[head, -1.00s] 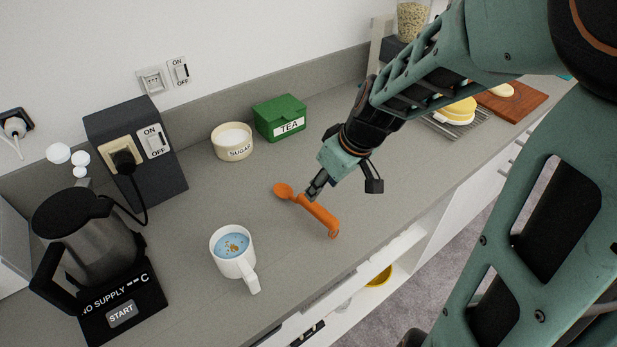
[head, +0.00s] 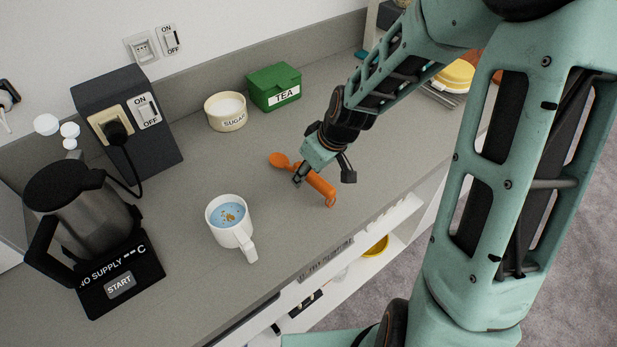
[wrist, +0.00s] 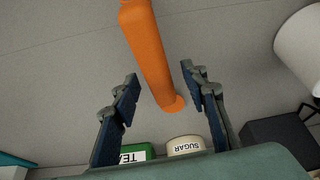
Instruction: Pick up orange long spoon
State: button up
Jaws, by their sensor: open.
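The orange long spoon (head: 318,186) lies on the grey counter (head: 180,235), its bowl toward the back left and its thick handle toward the front edge. My gripper (head: 322,178) is over the spoon in the head view and hides part of its middle. In the wrist view my gripper (wrist: 160,98) is open, with one finger on each side of the spoon (wrist: 146,50). Nothing is held. I cannot tell the exact height of the fingers above the counter.
A white mug (head: 230,226) of blue liquid stands left of the spoon. A sugar pot (head: 226,112) and a green tea box (head: 274,88) stand behind. A kettle (head: 80,220) stands at far left. Open shelves (head: 350,262) lie below the front edge.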

jog(key=shift+f, duration=0.15)
grip_shut()
dwell(0.4)
